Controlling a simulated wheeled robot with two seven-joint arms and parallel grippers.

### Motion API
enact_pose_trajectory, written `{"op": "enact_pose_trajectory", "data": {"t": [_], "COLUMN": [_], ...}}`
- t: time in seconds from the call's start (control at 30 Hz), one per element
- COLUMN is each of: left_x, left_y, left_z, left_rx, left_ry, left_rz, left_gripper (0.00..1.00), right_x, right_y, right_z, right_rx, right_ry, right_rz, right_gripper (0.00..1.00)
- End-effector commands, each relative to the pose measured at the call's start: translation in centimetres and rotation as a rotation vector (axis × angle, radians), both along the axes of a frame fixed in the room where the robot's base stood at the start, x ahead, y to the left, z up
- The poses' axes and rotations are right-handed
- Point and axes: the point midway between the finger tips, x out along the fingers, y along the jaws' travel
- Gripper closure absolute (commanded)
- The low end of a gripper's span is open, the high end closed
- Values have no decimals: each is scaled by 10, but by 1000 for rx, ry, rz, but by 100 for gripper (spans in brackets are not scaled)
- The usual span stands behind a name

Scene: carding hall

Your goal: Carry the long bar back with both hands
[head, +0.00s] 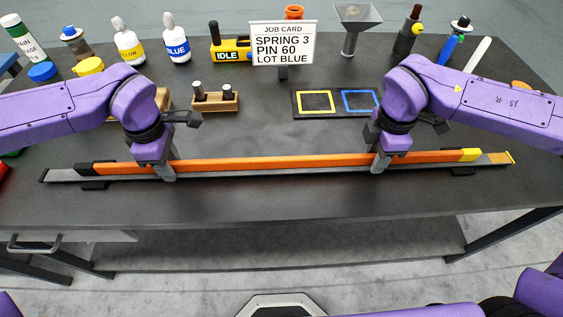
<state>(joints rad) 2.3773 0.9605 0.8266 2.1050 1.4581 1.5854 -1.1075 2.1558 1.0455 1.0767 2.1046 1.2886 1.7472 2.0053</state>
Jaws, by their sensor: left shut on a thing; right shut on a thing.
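The long bar (275,163) is orange with a black left end and a yellow right end. It lies left to right near the table's front edge, just above or on a grey rail (210,173); I cannot tell whether it touches it. My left gripper (167,172) points down and is shut on the bar left of its middle. My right gripper (379,163) points down and is shut on the bar toward its right end. The fingers hide short stretches of the bar.
A job card sign (283,45) stands at the back. A dark tray with yellow and blue squares (338,114) and a wooden block with pegs (216,102) sit behind the bar. Bottles (176,45), a yellow IDLE device (231,50) and a funnel (357,22) line the back.

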Motion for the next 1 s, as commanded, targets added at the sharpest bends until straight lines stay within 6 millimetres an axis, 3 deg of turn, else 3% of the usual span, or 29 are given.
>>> {"op": "enact_pose_trajectory", "data": {"t": [0.73, 1.0], "left_x": [1, 1], "left_y": [0, 0], "left_z": [3, 27], "left_rx": [-1, -1], "left_ry": [-4, -3], "left_rz": [-1, -1], "left_gripper": [100, 100], "right_x": [1, 1], "right_y": [0, 0], "right_z": [3, 27], "right_rx": [1, 1], "right_ry": [-5, -4], "right_rz": [0, 0], "right_gripper": [100, 100]}}
